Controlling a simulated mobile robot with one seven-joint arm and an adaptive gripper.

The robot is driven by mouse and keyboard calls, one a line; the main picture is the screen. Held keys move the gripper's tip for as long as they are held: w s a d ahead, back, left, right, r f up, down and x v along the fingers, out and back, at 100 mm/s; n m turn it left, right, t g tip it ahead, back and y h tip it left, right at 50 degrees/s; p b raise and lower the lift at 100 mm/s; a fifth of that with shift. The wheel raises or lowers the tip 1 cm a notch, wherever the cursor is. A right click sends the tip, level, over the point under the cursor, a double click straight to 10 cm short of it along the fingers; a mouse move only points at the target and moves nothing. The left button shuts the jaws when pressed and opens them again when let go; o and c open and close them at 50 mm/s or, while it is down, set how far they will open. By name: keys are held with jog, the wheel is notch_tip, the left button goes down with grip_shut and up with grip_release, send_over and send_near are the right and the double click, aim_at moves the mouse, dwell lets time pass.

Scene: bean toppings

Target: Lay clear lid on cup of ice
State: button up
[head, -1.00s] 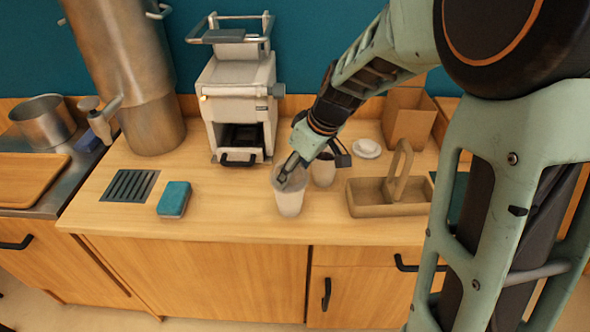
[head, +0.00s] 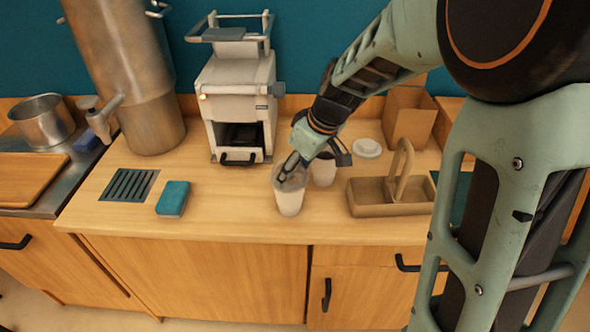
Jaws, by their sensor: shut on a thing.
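A whitish cup (head: 290,202) stands upright near the front of the wooden counter. My gripper (head: 290,168) is right at the top of this cup, pointing down and to the left. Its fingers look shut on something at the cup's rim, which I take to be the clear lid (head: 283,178). The lid is see-through and small here, so I cannot tell whether it rests on the rim or hovers just over it. The contents of the cup are hidden by the lid and fingers.
A second cup with dark contents (head: 323,172) stands close behind, beside my gripper. A white round lid (head: 367,148) lies further back. A wooden carrier (head: 375,198) is at right, a blue sponge (head: 173,198) at left. A white machine (head: 238,105) stands behind.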

jog(key=o, duration=1.4)
jog(key=shift+o, duration=0.2)
jog(key=shift+r+p, duration=2.05)
jog(key=shift+r, duration=1.5)
